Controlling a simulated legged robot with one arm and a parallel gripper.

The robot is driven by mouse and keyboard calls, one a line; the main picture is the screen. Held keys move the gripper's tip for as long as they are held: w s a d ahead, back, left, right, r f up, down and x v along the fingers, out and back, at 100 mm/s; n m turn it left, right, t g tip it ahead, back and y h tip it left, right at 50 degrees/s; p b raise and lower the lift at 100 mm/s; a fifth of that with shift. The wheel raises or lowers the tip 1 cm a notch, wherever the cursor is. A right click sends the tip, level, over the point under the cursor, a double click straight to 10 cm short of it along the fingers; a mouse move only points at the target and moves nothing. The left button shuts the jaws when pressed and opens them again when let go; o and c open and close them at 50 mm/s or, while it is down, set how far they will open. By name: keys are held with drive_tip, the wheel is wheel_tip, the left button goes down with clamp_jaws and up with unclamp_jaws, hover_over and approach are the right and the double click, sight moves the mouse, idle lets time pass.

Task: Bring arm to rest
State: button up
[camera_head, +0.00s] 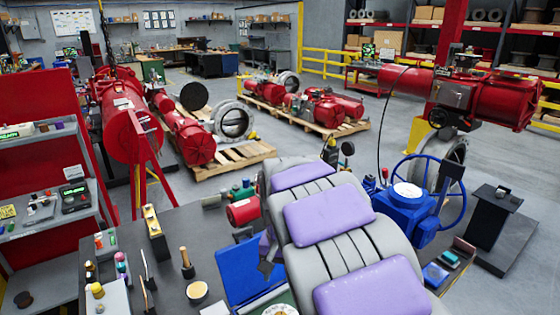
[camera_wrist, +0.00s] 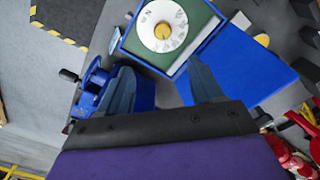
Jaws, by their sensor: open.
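My arm, grey with purple pads, reaches up through the middle of the head view. My gripper (camera_wrist: 162,85) shows in the wrist view with its two dark fingers spread apart and nothing between them. In the head view its dark fingers (camera_head: 266,264) show partly behind the arm, above the workbench. A blue case (camera_wrist: 118,48) holding a white dial (camera_wrist: 165,25) with a yellow centre lies beyond the fingertips. Its open blue lid (camera_wrist: 250,65) is to the right. The case's lid (camera_head: 235,270) also shows in the head view.
The dark workbench (camera_head: 195,225) holds several small tools and bottles. A blue valve actuator (camera_head: 405,215) with a handwheel stands right of my arm. Red shelving (camera_head: 35,95) is at the left. Red actuators on pallets (camera_head: 230,155) stand behind, with open floor between.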

drive_tip(key=s+d+b, duration=0.3)
drive_tip(key=s+d, duration=0.6)
drive_tip(key=s, duration=0.4)
drive_tip(key=s+d+f+n+g+b, duration=0.1)
drive_tip(key=s+d+f, duration=0.1)
drive_tip(key=s, duration=0.7)
drive_tip(key=s+d+f+n+b, duration=0.1)
drive_tip(key=s+f, duration=0.3)
drive_tip(key=s, duration=0.6)
drive_tip(key=shift+d+f+g+b, duration=0.25)
drive_tip(key=shift+d+g+b, duration=0.15)
drive_tip(key=shift+d+b, duration=0.35)
drive_tip(key=shift+d, duration=0.1)
